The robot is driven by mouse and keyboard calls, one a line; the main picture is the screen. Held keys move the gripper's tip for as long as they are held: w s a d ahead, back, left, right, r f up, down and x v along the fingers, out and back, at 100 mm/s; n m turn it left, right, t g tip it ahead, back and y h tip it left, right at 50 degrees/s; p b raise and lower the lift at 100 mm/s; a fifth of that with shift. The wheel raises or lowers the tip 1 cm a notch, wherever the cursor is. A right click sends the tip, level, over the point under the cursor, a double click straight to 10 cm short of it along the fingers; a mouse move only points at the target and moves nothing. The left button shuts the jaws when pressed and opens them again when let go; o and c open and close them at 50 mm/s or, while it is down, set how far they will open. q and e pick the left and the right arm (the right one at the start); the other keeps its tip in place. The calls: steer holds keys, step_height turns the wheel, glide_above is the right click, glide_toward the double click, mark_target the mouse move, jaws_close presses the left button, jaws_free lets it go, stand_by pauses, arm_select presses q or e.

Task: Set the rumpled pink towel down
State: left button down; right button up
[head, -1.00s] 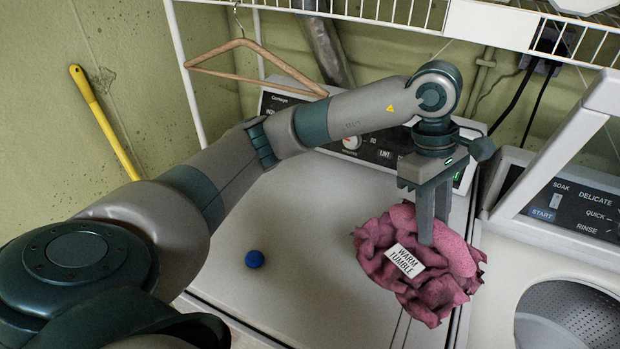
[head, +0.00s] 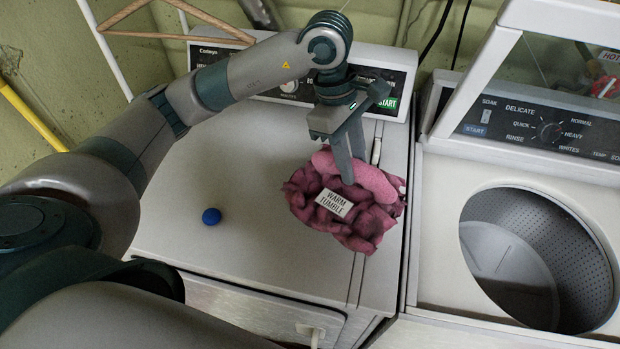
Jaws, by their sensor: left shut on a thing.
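The rumpled pink towel (head: 370,222) is bunched up at the right side of the dryer top (head: 240,170). A white tag reading "WARM TUMBLE" (head: 334,203) shows on its front. My left gripper (head: 346,176) points down into the towel from above and is shut on it. The fingertips are partly hidden in the folds. I cannot tell whether the towel rests on the dryer top or hangs just above it. My right gripper is not in view.
A wooden hanger (head: 185,36) hangs at the back left. The dryer's left and middle top is mostly clear.

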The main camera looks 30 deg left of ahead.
mark_target(314, 178)
arm_select(q)
steer(key=s+a+f+p, duration=0.2)
steer(key=a, duration=0.1)
steer(key=s+a+f+p, duration=0.1)
steer(key=a, duration=0.1)
steer(key=shift+s+a+f, duration=0.2)
steer(key=shift+s+f, duration=0.05)
steer(key=shift+s, duration=0.15)
steer(key=shift+s+a+f, duration=0.25)
steer(key=shift+a+f, duration=0.05)
steer(key=shift+f, duration=0.1)
steer(key=shift+f+p, duration=0.45)
steer(key=shift+p, duration=0.2)
steer(key=shift+f+p, duration=0.65)
steer(key=shift+f, duration=0.85)
